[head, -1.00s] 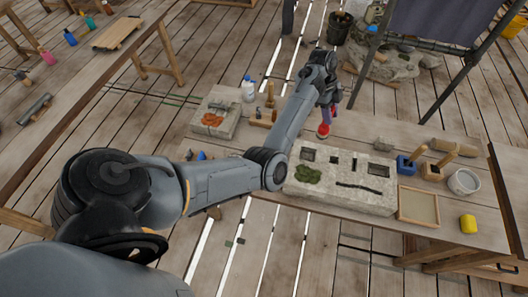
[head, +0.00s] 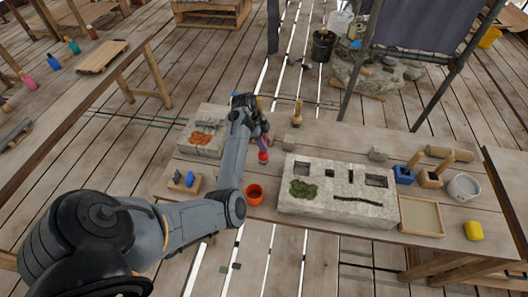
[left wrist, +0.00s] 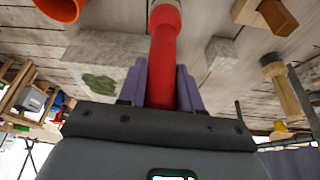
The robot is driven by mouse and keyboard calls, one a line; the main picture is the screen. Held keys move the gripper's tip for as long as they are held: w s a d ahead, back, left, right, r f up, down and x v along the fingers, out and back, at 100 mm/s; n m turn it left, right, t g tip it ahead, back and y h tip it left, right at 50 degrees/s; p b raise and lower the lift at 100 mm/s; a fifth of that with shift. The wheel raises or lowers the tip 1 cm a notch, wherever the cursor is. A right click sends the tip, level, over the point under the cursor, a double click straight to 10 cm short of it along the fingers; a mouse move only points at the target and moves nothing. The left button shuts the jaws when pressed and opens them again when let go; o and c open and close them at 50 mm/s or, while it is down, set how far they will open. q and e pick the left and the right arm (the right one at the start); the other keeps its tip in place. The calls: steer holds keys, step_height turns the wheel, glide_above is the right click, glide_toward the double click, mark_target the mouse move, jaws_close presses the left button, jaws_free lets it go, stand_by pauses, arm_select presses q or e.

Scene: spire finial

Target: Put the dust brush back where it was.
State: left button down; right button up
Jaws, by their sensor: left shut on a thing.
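My left gripper (head: 266,140) has purple fingers and is shut on a red-handled tool (head: 263,156), held toward its lower end in the head view. In the left wrist view my left gripper (left wrist: 160,88) clasps the red handle (left wrist: 164,45), which runs up to a grey part at the top edge. The tool's far end is out of sight, so I cannot tell for sure that it is the dust brush. It hangs left of the large carved stone block (head: 335,205), apart from it. My right gripper is not in view.
An orange-red cup (head: 254,194) stands left of the carved block. A wooden-handled tool (head: 297,113) stands at the back edge. A small stone (head: 291,143) lies nearby. A stone slab with an orange patch (head: 196,145) is at the left. A wooden tray (head: 420,230) is at the right.

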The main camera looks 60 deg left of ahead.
mark_target(266, 153)
arm_select(q)
steer(key=shift+f, duration=2.5)
steer(key=c, duration=0.8)
jaws_free()
